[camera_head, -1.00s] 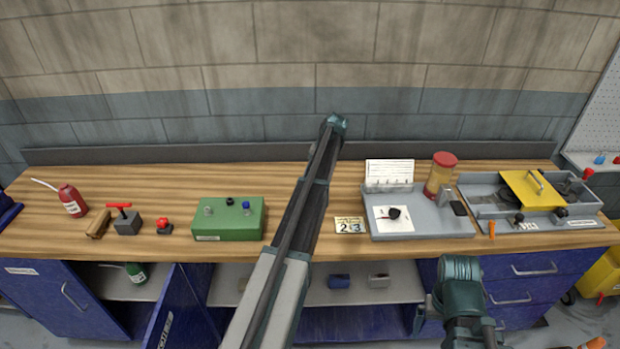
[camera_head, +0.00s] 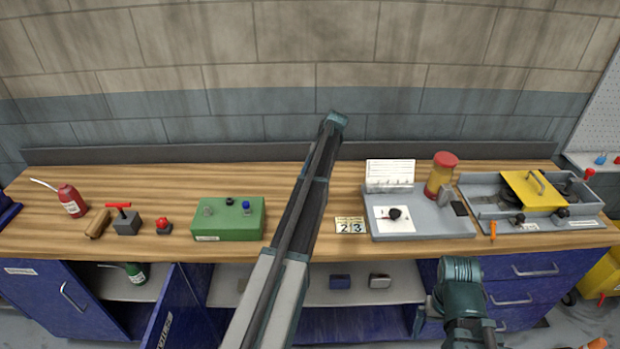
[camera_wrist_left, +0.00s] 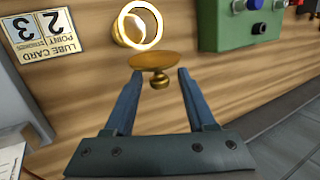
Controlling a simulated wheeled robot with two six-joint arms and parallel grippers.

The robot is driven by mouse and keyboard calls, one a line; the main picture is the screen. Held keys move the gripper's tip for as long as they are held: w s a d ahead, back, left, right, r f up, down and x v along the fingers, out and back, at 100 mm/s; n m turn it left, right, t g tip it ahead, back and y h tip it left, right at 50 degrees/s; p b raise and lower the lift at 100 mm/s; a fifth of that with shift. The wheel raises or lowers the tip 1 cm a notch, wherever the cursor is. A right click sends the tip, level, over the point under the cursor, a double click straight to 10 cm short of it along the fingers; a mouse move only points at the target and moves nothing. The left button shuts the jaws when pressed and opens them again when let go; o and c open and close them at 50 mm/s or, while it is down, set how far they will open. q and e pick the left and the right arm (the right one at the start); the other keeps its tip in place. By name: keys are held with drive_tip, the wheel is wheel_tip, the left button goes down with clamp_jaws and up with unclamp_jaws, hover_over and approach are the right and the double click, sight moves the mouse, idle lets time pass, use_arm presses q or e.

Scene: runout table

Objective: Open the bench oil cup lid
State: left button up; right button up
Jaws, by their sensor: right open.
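In the left wrist view a brass oil cup shows its bright round mouth (camera_wrist_left: 140,25) near the wooden bench top. Its brass lid (camera_wrist_left: 154,61), a round disc with a small knob, shows just below the mouth, tilted off it. My left gripper (camera_wrist_left: 159,74) is open, with one blue finger on each side of the knob and gaps between. Whether a finger touches the lid is unclear. In the head view my left arm covers the cup and the left gripper. My right gripper (camera_head: 430,312) is low in front of the bench, away from the cup, partly hidden and open.
A lube card (camera_head: 350,225) lies right of my left arm, beside a grey tray (camera_head: 440,228). A green box (camera_head: 228,222) stands left. A red-lidded jar (camera_head: 440,178) and a yellow-lidded unit (camera_head: 535,190) stand farther right. A blue cabinet door (camera_head: 180,305) hangs open below.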

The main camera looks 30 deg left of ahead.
use_arm(q)
drive_tip(key=shift+r, duration=0.1)
drive_tip(key=p+v, duration=1.2)
drive_tip(key=v, duration=0.1)
drive_tip(key=shift+w+d+r+p, duration=0.15)
drive_tip(key=shift+d+r+p, duration=0.05)
drive_tip(key=shift+r+p, duration=0.1)
drive_tip(key=s+d+f+m+t+b, duration=0.1)
drive_tip(key=s+d+f+m+b, duration=0.2)
drive_tip(key=s+d, duration=0.4)
drive_tip(key=s+d+f+b, duration=0.3)
drive_tip(key=s+d+f, duration=0.1)
drive_tip(key=d, duration=0.5)
drive_tip(key=s+d+f+m+t+b, duration=0.1)
drive_tip(key=s+d+f+m+b, duration=0.1)
drive_tip(key=s+d+f+b, duration=0.35)
drive_tip(key=s+d+f+m+h+b, duration=0.1)
drive_tip(key=s+d+f+m+b, duration=0.1)
drive_tip(key=s+d, duration=0.5)
drive_tip(key=s+d+f+m+t+b, duration=0.1)
drive_tip(key=s+d+f+m+b, duration=0.1)
drive_tip(key=s+d, duration=0.6)
drive_tip(key=s+f+b, duration=0.1)
drive_tip(key=s+f, duration=0.1)
drive_tip(key=s, duration=0.3)
drive_tip(key=shift+m+h, duration=0.4)
drive_tip(key=shift+s+d+f, duration=0.1)
